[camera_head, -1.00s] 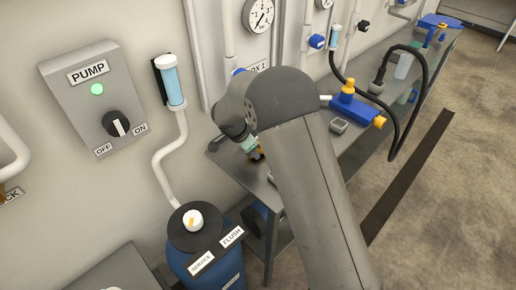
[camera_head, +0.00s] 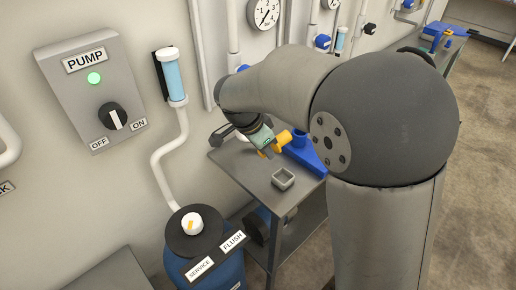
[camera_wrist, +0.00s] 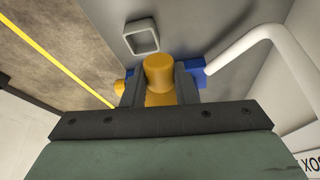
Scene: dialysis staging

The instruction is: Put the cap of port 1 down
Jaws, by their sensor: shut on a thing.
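In the wrist view my gripper (camera_wrist: 160,85) is shut on a yellow cylindrical cap (camera_wrist: 159,72), which stands up between the two dark fingers. In the head view my gripper (camera_head: 264,150) is low over the near table, partly hidden by my arm. A small grey square open dish (camera_head: 283,179) stands on the table, a little right of and nearer than the gripper. It also shows in the wrist view (camera_wrist: 142,37), beyond the fingers, and looks empty. A blue fitting (camera_head: 309,155) with a yellow part (camera_head: 283,140) is right behind the gripper. Whether the cap touches the fitting is unclear.
A white pipe (camera_wrist: 270,40) curves near the fitting in the wrist view. The pump panel (camera_head: 90,90) and gauge (camera_head: 264,12) are on the wall. A blue drum (camera_head: 205,255) stands in front left of the table (camera_head: 250,176). The front table top around the dish is bare.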

